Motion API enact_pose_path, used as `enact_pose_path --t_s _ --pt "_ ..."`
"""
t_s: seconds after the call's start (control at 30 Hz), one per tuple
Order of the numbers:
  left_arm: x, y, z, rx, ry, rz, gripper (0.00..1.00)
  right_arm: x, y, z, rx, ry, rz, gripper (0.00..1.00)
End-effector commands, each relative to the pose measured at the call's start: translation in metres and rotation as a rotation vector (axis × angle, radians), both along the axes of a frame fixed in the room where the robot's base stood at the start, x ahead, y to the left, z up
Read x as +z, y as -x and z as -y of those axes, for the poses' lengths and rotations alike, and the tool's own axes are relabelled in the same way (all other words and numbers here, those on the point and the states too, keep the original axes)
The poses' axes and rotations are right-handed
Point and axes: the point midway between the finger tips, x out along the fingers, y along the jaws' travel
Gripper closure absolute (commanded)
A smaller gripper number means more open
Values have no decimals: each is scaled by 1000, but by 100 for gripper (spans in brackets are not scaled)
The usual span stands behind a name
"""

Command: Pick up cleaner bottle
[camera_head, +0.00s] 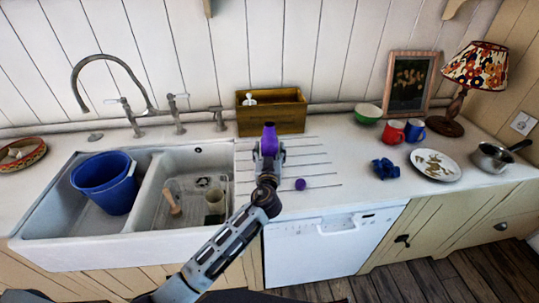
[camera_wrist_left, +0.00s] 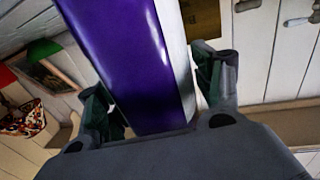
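The cleaner bottle (camera_head: 269,136) is purple and stands up out of my left gripper (camera_head: 269,152), above the drainboard part of the counter in the head view. In the left wrist view the purple bottle (camera_wrist_left: 125,60), with a white side face, fills the gap between the two fingers of my left gripper (camera_wrist_left: 160,105). The fingers look closed against its sides. Its lower end is hidden by the gripper in the head view, so I cannot tell whether it touches the counter. My right gripper is not in view.
A wooden box (camera_head: 285,119) stands behind the bottle. A purple ball (camera_head: 300,184) lies to its right. The sink with a blue bucket (camera_head: 106,183) is left. Blue item (camera_head: 385,168), mugs (camera_head: 393,133), plate (camera_head: 435,165), saucepan (camera_head: 492,157) and lamp (camera_head: 478,68) are right.

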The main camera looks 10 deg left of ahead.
Motion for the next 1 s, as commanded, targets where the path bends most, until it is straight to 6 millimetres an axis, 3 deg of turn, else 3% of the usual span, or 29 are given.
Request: enact_pose_path --t_s 0.03,0.33,1.0 --pt "0 0 0 0 0 0 45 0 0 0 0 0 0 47" --pt "0 0 0 0 0 0 83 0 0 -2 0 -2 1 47" --pt "8 0 0 0 2 3 83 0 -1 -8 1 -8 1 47"
